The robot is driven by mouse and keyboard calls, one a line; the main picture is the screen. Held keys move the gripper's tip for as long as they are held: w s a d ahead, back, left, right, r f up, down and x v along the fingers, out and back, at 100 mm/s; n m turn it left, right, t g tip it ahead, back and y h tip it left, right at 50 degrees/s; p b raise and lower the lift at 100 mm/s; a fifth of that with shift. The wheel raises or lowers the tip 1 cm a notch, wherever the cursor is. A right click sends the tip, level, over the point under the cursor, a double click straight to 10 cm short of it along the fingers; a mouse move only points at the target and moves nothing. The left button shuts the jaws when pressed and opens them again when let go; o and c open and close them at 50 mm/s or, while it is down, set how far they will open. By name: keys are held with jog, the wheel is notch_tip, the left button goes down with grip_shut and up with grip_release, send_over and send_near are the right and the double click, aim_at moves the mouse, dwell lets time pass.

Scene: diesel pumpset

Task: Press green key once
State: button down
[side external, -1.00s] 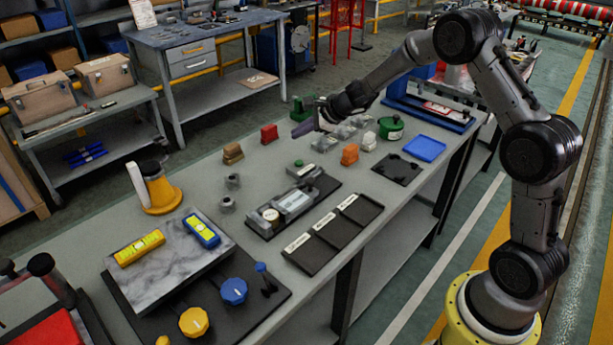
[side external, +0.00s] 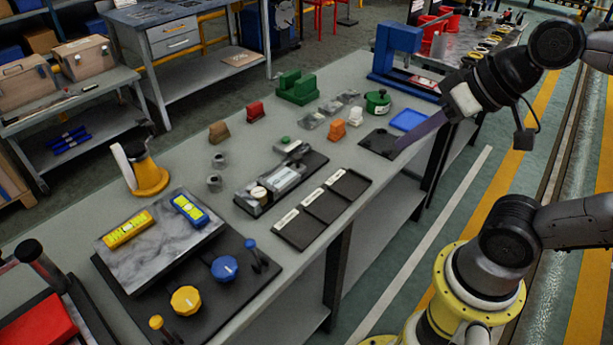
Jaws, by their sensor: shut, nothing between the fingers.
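A small green key (side external: 287,140) sits on top of a pale grey unit at the far end of a dark base plate (side external: 312,168). A grey device with a round dial and a display (side external: 272,188) lies on the same plate, nearer the camera. My gripper (side external: 403,147) is shut and empty, its long fingers pointing down and left. Its tips show over the dark square pad (side external: 376,142), to the right of the green key and clearly apart from it. I cannot tell whether the tips touch the pad.
A black three-part tray (side external: 322,208) lies right of the base plate. An orange block (side external: 337,130), a green tin (side external: 378,102), a blue tray (side external: 408,120) and a green block (side external: 297,88) stand beyond. A blue press (side external: 395,60) stands at the back.

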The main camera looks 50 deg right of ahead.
jog(key=s+d+f+n, duration=0.1)
jog(key=s+d+f+n+g+h, duration=0.1)
jog(key=s+f, duration=0.1)
jog(key=shift+d+f, duration=0.1)
jog(key=shift+d, duration=0.2)
